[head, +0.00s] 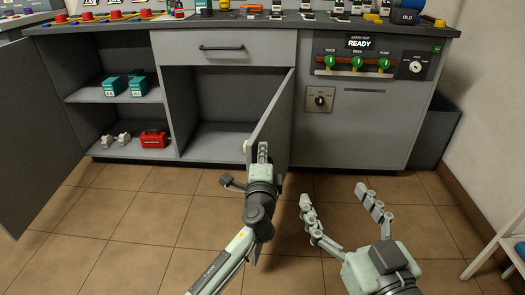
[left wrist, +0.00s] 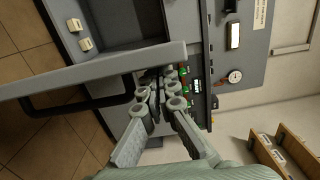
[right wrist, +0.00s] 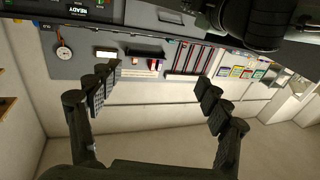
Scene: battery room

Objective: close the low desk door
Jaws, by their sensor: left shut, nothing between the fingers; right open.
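The low desk door (head: 273,118) is a grey panel on the right side of the middle compartment. It stands part open, its free edge swung out toward me. My left gripper (head: 263,152) is shut and empty, close to the door's lower free edge. In the left wrist view the door (left wrist: 110,72) crosses the picture as a grey slab with a dark bar handle (left wrist: 75,105). The shut fingertips (left wrist: 160,92) are on the handle side; I cannot tell whether they touch it. My right gripper (head: 338,203) is open and empty, above the floor to the right.
Another grey door (head: 38,125) stands wide open at the far left. Shelves there hold teal boxes (head: 138,86) and a red case (head: 153,139). A closed drawer (head: 222,48) is above. A white stool (head: 505,243) stands at the right. The tiled floor in front is clear.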

